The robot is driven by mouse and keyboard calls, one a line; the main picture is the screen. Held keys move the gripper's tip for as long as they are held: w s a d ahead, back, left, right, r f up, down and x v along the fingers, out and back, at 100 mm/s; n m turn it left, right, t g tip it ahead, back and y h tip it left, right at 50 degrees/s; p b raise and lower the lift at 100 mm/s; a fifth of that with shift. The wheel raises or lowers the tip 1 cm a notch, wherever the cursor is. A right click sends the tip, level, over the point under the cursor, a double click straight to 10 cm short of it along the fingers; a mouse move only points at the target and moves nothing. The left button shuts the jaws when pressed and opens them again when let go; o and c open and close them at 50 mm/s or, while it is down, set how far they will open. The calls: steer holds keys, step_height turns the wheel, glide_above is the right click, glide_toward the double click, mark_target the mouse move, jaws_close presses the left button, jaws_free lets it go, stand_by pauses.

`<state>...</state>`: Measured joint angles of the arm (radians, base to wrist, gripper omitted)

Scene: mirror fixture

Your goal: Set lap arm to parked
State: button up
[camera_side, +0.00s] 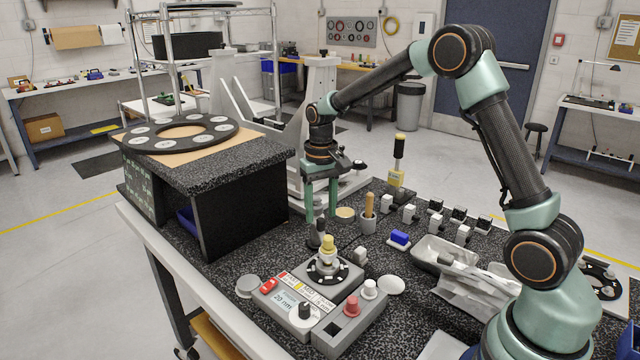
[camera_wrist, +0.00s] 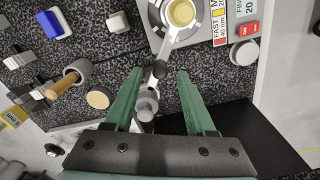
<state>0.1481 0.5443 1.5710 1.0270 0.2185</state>
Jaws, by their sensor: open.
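What looks like the lap arm (camera_wrist: 167,45) is a grey bar running from a yellow-topped hub (camera_wrist: 180,12) to a dark and grey knobbed end (camera_wrist: 147,104) in the wrist view. In the side view the yellow-topped hub (camera_side: 327,243) stands on a dark round plate (camera_side: 328,271) on a grey control box, with a dark upright handle (camera_side: 320,229) behind it. My gripper (camera_side: 322,214) points down just above this handle, its green fingers apart. In the wrist view my gripper (camera_wrist: 158,72) has the bar's outer end between its fingers. I see no clear contact.
The grey control box (camera_side: 292,309) carries a red switch, knobs and labels. A black speckled riser (camera_side: 215,165) stands close on the left. A blue block (camera_side: 399,239), a wooden-handled tool in a cup (camera_side: 368,220), several small switches and a metal tray (camera_side: 440,258) lie to the right.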

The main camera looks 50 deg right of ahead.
mark_target(322, 231)
steer(key=shift+f, duration=1.1)
jaws_close()
stand_by(0.7)
